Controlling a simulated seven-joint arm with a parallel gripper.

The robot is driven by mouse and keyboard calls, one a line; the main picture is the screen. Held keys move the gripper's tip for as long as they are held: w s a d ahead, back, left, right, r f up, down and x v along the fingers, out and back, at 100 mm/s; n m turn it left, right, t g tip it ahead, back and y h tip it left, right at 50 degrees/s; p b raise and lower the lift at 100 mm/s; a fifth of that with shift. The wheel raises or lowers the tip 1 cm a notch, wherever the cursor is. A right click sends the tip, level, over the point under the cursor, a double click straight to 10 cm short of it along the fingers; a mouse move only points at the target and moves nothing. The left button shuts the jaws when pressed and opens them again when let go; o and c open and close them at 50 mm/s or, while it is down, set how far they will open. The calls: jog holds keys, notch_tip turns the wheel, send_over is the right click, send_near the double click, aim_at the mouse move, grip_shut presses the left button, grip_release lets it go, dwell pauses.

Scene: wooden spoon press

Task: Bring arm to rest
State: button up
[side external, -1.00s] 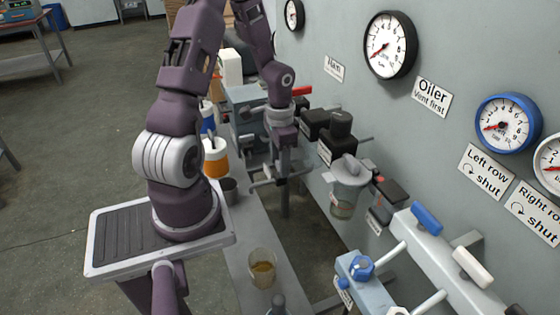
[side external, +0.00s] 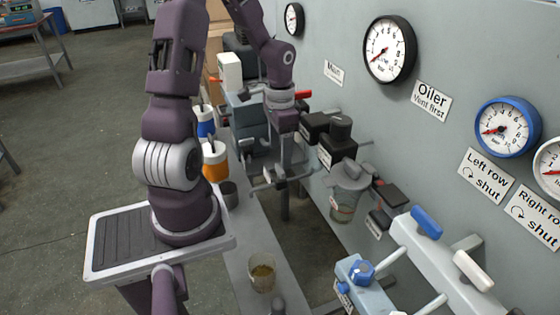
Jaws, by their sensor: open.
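My gripper (side external: 268,181) hangs down near the middle of the side external view, its jaws apart and nothing seen between them. It is left of the black blocks (side external: 328,140) on the wall and above the narrow grey bench (side external: 246,238). A clear bowl (side external: 343,206) on the wall fittings is to its right, apart from it. A glass (side external: 262,273) with amber liquid stands on the bench below it in the picture.
Orange-and-white (side external: 215,160) and blue-and-white (side external: 205,121) containers and a dark cup (side external: 229,193) stand left of my gripper. Gauges (side external: 388,50) line the wall at right. A blue-knobbed valve block (side external: 358,272) and a blue-handled manifold (side external: 426,222) are at lower right. Open floor (side external: 90,140) lies left.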

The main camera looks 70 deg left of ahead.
jog(key=shift+r, duration=0.7)
jog(key=d+r+t+y, duration=0.1)
jog(key=d+r+y, duration=0.1)
jog(key=d+r, duration=0.6)
jog(key=s+d+r+t+h, duration=0.2)
jog(key=s+d+r+t, duration=0.2)
jog(key=s+d+r, duration=0.5)
jog(key=s+d, duration=0.1)
jog(key=d, duration=0.2)
jog(key=shift+s+d+r+t, duration=0.2)
jog(key=shift+d+r+t, duration=0.1)
jog(key=shift+d+r, duration=0.1)
jog(key=shift+a, duration=0.1)
